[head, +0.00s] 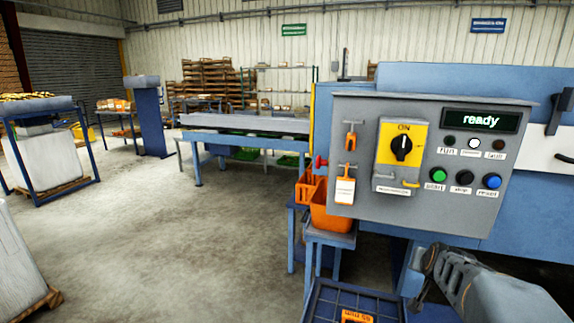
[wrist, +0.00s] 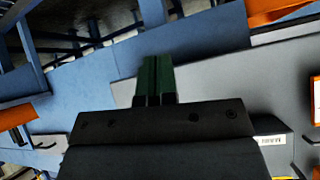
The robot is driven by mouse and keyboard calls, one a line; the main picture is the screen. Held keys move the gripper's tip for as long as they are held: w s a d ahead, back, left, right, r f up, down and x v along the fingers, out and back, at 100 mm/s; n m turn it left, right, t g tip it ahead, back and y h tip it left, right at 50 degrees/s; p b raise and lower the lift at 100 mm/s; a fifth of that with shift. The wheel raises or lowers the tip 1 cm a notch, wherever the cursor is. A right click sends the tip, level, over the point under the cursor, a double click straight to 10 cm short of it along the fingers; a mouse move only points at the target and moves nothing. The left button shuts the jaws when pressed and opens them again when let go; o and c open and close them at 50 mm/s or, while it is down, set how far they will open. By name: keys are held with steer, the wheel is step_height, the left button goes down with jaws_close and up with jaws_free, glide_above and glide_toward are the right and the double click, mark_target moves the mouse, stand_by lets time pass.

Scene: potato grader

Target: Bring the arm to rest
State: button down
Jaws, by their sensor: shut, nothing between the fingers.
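My gripper (wrist: 156,62) shows in the wrist view, its two dark green fingers pressed together with nothing between them. Behind the fingers are blue and grey machine surfaces; I cannot tell how far off they are. In the head view a grey part of my arm (head: 495,292) lies at the lower right, below the control panel (head: 360,205). The gripper's fingers cannot be made out there. The panel's display (head: 481,121) reads "ready", and its black rotary switch (head: 401,148) sits on a yellow plate marked ON.
An orange padlock (head: 350,140) and a tag (head: 345,190) hang on the panel. The blue machine (head: 440,78) fills the right. Open concrete floor (head: 190,235) lies to the left.

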steer(key=s+a+r+n+g+y+p, duration=0.2)
steer(key=s+a, duration=0.5)
steer(key=a, duration=0.4)
steer(key=s+a+r+n+g+y+p, duration=0.2)
steer(key=s+a+r+n+p, duration=0.3)
steer(key=s+a+p, duration=0.3)
steer(key=shift+s+a+r+g, duration=0.25)
steer(key=shift+a+r+g, duration=0.45)
steer(key=shift+a, duration=0.8)
